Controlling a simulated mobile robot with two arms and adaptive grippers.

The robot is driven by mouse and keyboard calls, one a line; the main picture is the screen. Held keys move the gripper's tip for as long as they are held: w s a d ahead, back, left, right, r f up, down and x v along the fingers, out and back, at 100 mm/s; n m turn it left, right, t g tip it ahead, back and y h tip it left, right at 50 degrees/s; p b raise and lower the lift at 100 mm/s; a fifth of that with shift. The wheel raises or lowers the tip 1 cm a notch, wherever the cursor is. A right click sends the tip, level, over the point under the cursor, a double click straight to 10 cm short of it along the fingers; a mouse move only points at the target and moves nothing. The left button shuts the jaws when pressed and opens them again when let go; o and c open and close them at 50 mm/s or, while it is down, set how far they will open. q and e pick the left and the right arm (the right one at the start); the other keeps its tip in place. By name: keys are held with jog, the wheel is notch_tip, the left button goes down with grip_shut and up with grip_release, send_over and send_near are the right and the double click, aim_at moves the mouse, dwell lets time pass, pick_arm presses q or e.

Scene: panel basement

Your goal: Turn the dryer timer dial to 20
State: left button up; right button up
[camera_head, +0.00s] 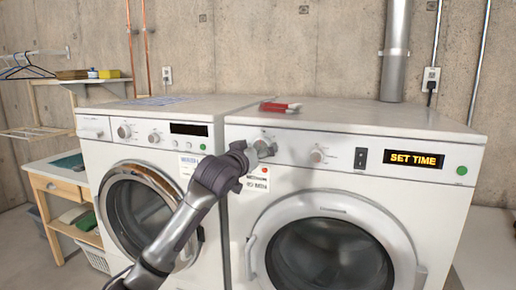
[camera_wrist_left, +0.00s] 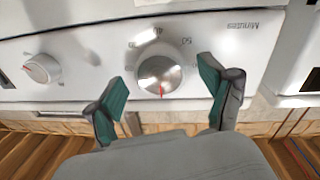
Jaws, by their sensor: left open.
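The dryer is the right-hand white machine (camera_head: 460,215), with a lit display reading "SET TIME" (camera_head: 413,159). Its silver timer dial (camera_wrist_left: 158,74) shows in the left wrist view, which is upside down. Numbers such as 40 and 50 and the word "Minutes" (camera_wrist_left: 237,25) are printed around it. The dial's red mark points to the bottom of that picture. My left gripper (camera_head: 257,151) is in front of the dial, partly hiding it in the head view. Its two green-padded fingers (camera_wrist_left: 163,76) are open, one on each side of the dial, with gaps visible. My right gripper is not in view.
A second knob (camera_head: 317,156) and a black switch (camera_head: 360,158) are right of the timer dial. A red object (camera_head: 280,107) lies on the dryer top. The washer (camera_head: 150,150) stands close on the left. A shelf table (camera_head: 60,185) is farther left.

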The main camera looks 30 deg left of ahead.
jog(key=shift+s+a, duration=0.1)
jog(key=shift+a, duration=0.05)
pick_arm(q)
jog(key=shift+c, duration=0.7)
jog(key=c, duration=1)
jog(key=shift+r+m+p, duration=0.2)
jog(key=shift+m+p, duration=1)
jog(key=shift+p, duration=0.25)
jog(key=m+p, duration=0.6)
jog(key=shift+r+g, duration=0.1)
jog(key=shift+g, duration=0.2)
jog(key=m+p, duration=0.4)
jog(key=m, duration=0.1)
jog(key=shift+y+p, duration=0.3)
jog(key=shift+y, duration=0.1)
jog(key=shift+c, duration=0.2)
jog(key=shift+m+g+p, duration=0.3)
jog(key=shift+m+p, duration=0.9)
jog(key=shift+m, duration=0.5)
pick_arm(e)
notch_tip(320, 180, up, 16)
pick_arm(q)
jog(key=shift+y, duration=0.3)
